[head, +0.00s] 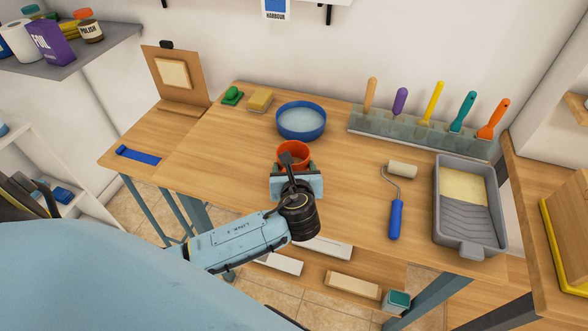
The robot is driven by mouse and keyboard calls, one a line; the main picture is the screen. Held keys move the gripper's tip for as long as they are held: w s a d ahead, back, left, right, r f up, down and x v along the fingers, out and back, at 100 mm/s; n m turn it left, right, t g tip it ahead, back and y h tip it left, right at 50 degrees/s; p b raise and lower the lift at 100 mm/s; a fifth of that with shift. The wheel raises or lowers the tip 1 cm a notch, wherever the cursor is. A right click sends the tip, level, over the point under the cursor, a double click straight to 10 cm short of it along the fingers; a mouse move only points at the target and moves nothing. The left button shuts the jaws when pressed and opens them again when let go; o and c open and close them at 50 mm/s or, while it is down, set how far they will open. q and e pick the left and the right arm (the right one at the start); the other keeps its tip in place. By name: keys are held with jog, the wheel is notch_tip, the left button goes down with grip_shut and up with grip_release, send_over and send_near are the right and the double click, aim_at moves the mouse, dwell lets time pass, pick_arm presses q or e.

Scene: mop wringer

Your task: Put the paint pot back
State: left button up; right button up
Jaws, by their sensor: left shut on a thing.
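An orange-red paint pot (293,150) is near the middle of the wooden table in the head view, upright and in front of the blue bowl. My left gripper (293,165) comes from the near side and is shut on the pot. The gripper and wrist hide the near side and bottom of the pot, so I cannot tell whether it touches the table. My right gripper is not in view.
A blue bowl (301,121) stands just behind the pot. A roller (397,210) and grey paint tray (468,220) lie to the right. A rack (420,133) holds several coloured-handled tools behind. A sponge (260,100) sits back left.

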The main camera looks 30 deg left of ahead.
pick_arm(q)
jog(key=o, duration=1.2)
jog(key=shift+f, duration=0.1)
jog(key=shift+c, duration=0.2)
jog(key=shift+r, duration=0.2)
jog(key=p+v, duration=0.1)
jog(key=v, duration=1.1)
jog(key=shift+p, duration=0.3)
